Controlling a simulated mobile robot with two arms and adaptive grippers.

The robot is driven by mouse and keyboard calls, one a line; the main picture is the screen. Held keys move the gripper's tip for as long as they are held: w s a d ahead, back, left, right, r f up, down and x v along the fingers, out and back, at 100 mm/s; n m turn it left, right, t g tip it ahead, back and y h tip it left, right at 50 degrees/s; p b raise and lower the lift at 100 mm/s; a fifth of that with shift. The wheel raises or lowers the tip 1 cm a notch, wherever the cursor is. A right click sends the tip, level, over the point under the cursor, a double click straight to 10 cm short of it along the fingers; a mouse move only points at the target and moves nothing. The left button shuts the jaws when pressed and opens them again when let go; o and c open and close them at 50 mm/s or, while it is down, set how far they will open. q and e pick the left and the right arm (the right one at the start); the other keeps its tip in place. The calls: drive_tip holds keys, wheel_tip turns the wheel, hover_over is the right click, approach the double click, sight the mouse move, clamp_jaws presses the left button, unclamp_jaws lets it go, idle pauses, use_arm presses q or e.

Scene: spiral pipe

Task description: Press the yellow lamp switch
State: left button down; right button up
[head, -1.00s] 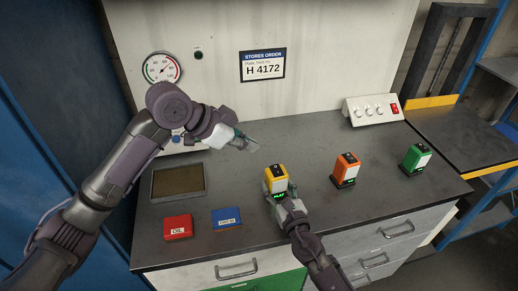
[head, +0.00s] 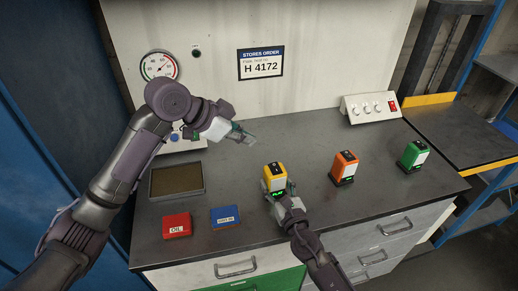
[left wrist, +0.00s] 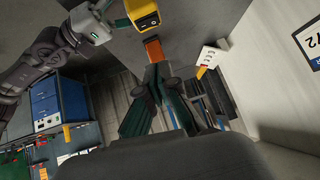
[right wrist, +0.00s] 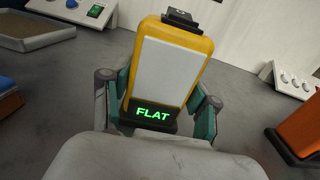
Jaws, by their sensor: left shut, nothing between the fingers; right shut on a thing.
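The yellow lamp (head: 276,179) stands upright on the grey bench, with a pale front panel and a green display reading FLAT (right wrist: 152,114). Its black switch (right wrist: 181,17) is on top; it also shows in the head view (head: 275,167). My right gripper (head: 278,192) is shut around the lower part of the lamp, one finger on each side in the right wrist view (right wrist: 158,118). My left gripper (head: 249,139) is shut and empty, above the bench, up and left of the lamp and apart from it. The lamp is also at the top of the left wrist view (left wrist: 143,14).
An orange lamp (head: 343,167) and a green lamp (head: 413,156) stand to the right. A red box (head: 177,225), a blue box (head: 225,217) and a tray (head: 153,193) lie to the left. A white control box (head: 370,109) stands at the back right.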

use_arm(q)
hover_over(275, 165)
drive_tip(key=s+a, duration=0.2)
drive_tip(key=f, duration=0.6)
drive_tip(key=shift+w, duration=0.25)
drive_tip(key=f, duration=0.3)
drive_tip(key=shift+w+d+f, duration=0.25)
drive_tip(key=shift+w, duration=0.05)
drive_tip(key=shift+w+f, duration=0.1)
drive_tip(key=shift+f, duration=0.45)
drive_tip(key=shift+w+a+f, duration=0.1)
drive_tip(key=shift+f, duration=0.25)
drive_tip(key=shift+r, duration=0.1)
